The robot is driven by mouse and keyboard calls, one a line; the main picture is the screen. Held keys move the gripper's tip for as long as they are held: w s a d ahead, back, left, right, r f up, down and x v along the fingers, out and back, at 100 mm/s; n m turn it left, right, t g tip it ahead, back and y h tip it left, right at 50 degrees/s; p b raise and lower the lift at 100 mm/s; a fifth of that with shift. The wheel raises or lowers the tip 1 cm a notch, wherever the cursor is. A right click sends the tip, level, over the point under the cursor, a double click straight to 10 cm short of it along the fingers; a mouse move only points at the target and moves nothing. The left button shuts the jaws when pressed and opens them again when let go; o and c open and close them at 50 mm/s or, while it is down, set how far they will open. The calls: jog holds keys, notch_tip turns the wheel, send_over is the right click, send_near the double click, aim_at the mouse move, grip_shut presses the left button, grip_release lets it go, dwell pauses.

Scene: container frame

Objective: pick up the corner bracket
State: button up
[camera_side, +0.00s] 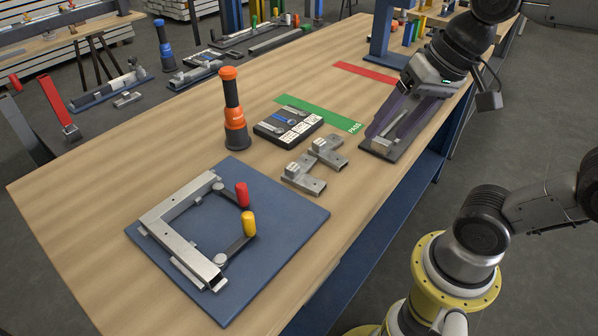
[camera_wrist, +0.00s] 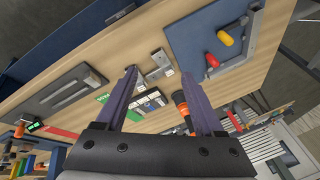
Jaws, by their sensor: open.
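Two grey metal corner brackets lie close together on the wooden bench. One bracket (camera_side: 304,174) is nearer the blue plate and the other bracket (camera_side: 328,152) is just behind it in the side view. In the wrist view, brackets (camera_wrist: 160,62) show beyond and between the fingertips. My gripper (camera_side: 384,132) is to the right of the brackets, above the bench's right edge, and holds nothing. Its two purple fingers are spread apart, as the wrist view also shows (camera_wrist: 159,74). It is apart from the brackets.
A blue plate (camera_side: 290,222) carries a metal frame (camera_side: 180,240) and clamps with red and yellow handles. An orange-black tool (camera_side: 234,110) stands upright near a dark box (camera_side: 288,125). A dark tray (camera_side: 375,150) lies below my gripper. The bench's left front is clear.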

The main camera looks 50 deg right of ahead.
jog(key=w+r+m+g+y, duration=0.1)
jog(key=w+r+m+g, duration=0.1)
jog(key=w+m, duration=0.45)
jog(key=m+g+y, duration=0.2)
jog(key=m+g, duration=0.1)
jog(key=m, duration=0.1)
send_over(293, 165)
jog(key=d, duration=0.3)
jog(key=f, duration=1.5)
jog(key=shift+s+f, duration=0.15)
jog(key=shift+s, duration=0.15)
jog(key=shift+w+a+x, duration=0.1)
jog(key=shift+w+x, duration=0.05)
jog(key=shift+x, duration=0.8)
jog(key=shift+w+a+x, duration=0.1)
jog(key=shift+w+x, duration=0.05)
jog(key=shift+x, duration=0.8)
jog(key=shift+w+a+x, duration=0.1)
jog(key=shift+w+x, duration=0.05)
jog(key=shift+x, duration=0.8)
jog(key=shift+c, duration=0.3)
grip_shut()
